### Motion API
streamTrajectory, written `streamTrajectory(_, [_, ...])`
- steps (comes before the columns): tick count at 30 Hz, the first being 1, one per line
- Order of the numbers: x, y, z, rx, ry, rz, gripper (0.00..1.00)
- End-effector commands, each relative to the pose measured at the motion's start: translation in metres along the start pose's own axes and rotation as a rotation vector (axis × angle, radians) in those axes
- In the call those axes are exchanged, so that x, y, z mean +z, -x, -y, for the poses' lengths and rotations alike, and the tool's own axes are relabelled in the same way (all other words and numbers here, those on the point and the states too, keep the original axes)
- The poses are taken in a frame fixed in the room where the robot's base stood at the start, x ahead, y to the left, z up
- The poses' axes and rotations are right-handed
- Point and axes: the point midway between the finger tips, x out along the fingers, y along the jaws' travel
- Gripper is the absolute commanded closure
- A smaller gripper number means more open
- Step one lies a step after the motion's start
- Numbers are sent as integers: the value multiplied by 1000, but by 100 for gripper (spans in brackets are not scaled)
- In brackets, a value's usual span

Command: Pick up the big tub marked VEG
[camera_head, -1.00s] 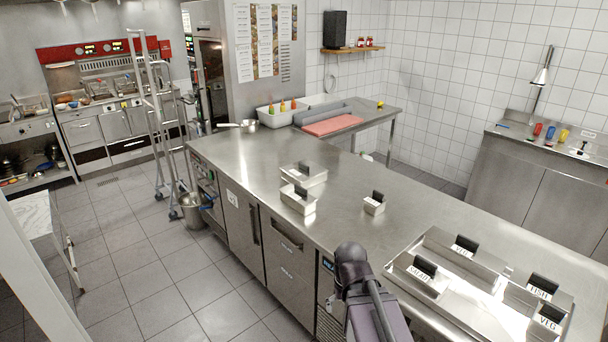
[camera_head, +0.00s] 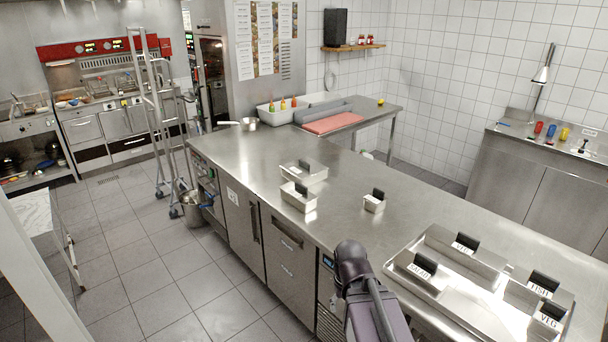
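Four-sided steel tubs with black label holders stand in a shallow steel tray (camera_head: 478,320) at the counter's right front. A tub marked VEG (camera_head: 488,266) is at the back of the tray and looks longer than its neighbours. Another tub, whose label reads VEG (camera_head: 549,317), is at the tray's right front, partly cut off by the view. A tub marked SALAD (camera_head: 401,260) is at the left, and one marked FISH (camera_head: 520,292) is at the right. My arm rises at the bottom middle, left of the tray. My gripper is not visible.
Two small tubs (camera_head: 298,201) (camera_head: 304,173) and a smaller one (camera_head: 373,204) stand mid-counter with black label holders. The steel counter (camera_head: 240,155) is clear around them. A pan (camera_head: 249,124), a white bin with bottles (camera_head: 275,117) and a red board (camera_head: 332,124) are at the far end.

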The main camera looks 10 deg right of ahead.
Motion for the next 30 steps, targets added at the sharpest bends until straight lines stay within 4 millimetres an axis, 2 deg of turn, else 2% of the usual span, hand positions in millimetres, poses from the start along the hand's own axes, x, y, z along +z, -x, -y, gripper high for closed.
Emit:
streamTrajectory(6, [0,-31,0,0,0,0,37])
streamTrajectory(12, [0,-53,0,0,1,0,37])
streamTrajectory(16, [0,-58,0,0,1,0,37])
streamTrajectory(30, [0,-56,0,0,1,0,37])
